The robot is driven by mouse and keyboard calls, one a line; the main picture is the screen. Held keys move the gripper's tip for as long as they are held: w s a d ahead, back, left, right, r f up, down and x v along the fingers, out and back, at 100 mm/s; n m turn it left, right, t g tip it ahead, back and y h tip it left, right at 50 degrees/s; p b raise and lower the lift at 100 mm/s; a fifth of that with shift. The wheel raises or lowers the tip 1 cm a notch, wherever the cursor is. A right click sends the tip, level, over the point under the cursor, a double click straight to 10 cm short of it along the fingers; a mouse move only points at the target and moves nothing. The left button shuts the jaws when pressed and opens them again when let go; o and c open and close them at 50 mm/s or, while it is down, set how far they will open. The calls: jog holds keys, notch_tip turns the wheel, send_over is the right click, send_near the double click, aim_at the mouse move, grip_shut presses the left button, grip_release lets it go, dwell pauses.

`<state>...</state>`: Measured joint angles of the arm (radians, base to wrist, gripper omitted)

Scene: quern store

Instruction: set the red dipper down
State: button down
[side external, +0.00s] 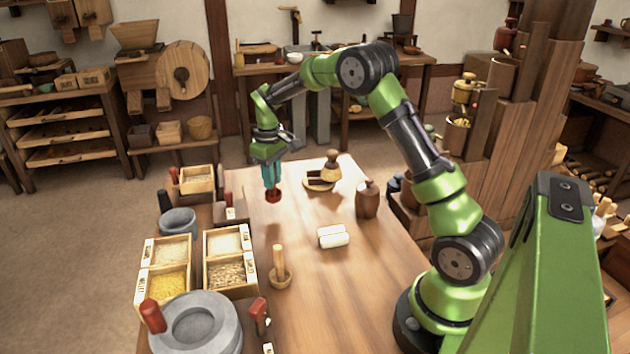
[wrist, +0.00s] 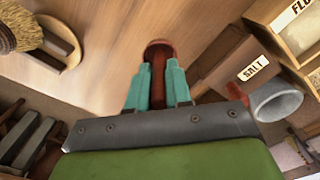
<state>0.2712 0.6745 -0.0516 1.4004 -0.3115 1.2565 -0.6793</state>
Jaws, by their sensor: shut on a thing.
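My gripper (side external: 272,176) is shut on the red dipper (side external: 273,195), above the wooden table's left half. In the wrist view, my teal fingers (wrist: 159,80) close on the dipper from both sides, and its dark red rounded end (wrist: 158,48) shows beyond the fingertips. The fingers hide part of the dipper. I cannot tell whether its lower end touches the table (side external: 300,215) or hangs just above it.
A salt box (wrist: 232,62) stands close on the right in the wrist view.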

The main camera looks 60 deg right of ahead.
jog(key=shift+w+d+f, duration=0.25)
jog(key=shift+w+f, duration=0.4)
jog(key=shift+w, duration=0.2)
jog(key=shift+w+d+f, duration=0.3)
jog(key=shift+w+f, duration=0.4)
jog(key=shift+w, duration=0.1)
jog(key=shift+w+d+f, duration=0.25)
jog(key=shift+w+f, duration=0.4)
jog(key=shift+w, duration=0.2)
jog(key=shift+f, duration=0.15)
jog(key=c, duration=1)
grip_release()
jog(key=shift+c, duration=0.2)
